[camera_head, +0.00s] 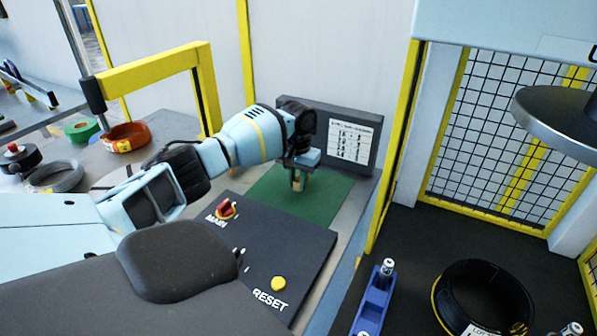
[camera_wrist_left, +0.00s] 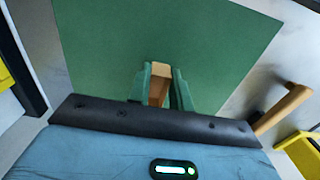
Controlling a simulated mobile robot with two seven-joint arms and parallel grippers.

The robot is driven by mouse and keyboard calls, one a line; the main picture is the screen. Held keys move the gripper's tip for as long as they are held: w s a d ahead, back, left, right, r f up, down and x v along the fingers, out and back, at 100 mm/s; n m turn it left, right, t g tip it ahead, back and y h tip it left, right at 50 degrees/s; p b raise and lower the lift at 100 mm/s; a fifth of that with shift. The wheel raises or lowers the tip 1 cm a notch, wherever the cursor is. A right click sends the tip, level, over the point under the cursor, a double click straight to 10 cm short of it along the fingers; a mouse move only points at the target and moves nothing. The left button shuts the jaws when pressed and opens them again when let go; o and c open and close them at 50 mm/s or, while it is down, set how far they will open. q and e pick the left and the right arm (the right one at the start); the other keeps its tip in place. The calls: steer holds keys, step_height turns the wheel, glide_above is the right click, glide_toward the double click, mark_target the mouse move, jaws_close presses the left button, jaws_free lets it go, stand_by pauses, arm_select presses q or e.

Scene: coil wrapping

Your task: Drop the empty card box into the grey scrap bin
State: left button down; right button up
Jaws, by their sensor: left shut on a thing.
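My left gripper (camera_head: 297,180) reaches down over the green mat (camera_head: 328,202) on the bench. It is shut on a small brown card box (camera_wrist_left: 158,88), which shows between its two green fingers in the left wrist view. In the head view only a small brown part of the box shows, low between the fingers. I cannot tell whether the box touches the mat. I cannot make out the grey scrap bin in either view. My right gripper is not in view.
A dark control panel (camera_head: 300,245) with a red switch and yellow RESET button lies in front of the mat. A sign board (camera_head: 354,135) stands behind. Coils, including an orange one (camera_head: 126,136), lie left. A brown handle (camera_wrist_left: 285,108) lies right of the mat.

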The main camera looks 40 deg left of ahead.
mark_target(298, 181)
arm_select(q)
steer(key=shift+f, duration=0.3)
steer(key=c, duration=1.3)
jaws_free()
steer(key=shift+f, duration=0.15)
steer(key=shift+o, duration=0.2)
step_height(298, 181, up, 12)
steer(key=p, duration=0.1)
